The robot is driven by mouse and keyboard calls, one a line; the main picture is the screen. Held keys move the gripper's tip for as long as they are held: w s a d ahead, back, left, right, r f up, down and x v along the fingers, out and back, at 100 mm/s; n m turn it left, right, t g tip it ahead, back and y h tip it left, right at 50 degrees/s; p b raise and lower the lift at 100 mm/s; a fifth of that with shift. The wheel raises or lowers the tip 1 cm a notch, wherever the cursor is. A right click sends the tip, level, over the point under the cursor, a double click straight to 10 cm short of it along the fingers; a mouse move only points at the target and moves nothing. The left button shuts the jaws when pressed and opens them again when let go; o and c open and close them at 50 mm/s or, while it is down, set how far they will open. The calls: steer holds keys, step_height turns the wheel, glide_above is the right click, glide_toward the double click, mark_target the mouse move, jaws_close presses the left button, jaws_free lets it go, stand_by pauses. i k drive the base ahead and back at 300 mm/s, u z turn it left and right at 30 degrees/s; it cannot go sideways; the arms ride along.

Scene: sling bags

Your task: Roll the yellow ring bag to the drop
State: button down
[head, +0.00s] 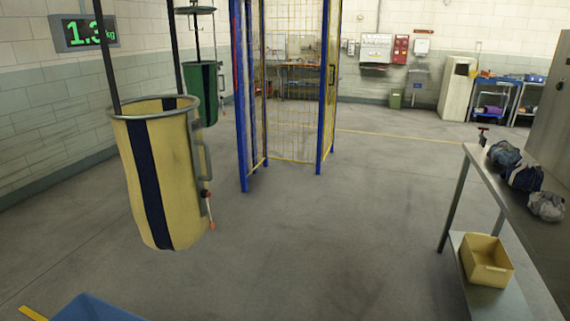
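The yellow ring bag (168,185) hangs at the left in the head view, close to me. It has a dark blue vertical stripe, a grey metal rim ring and dark straps going up out of the picture. A grey handle (202,160) is on its right side, with a small red-tipped lever (210,212) below it. The bag hangs clear of the floor. No place marked as the drop can be made out. My gripper is not in view.
A green bag (204,88) hangs behind the yellow one. A blue-framed mesh gate (290,80) stands mid-floor. A wall display (84,32) reads about 1.3 kg, partly covered by a strap. A metal table (520,215) with cloth bundles is at right. The middle floor is clear.

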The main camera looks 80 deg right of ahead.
mark_target(162, 148)
steer(key=z, duration=2.9)
steer(key=i, duration=1.65)
steer(key=u, duration=2.55)
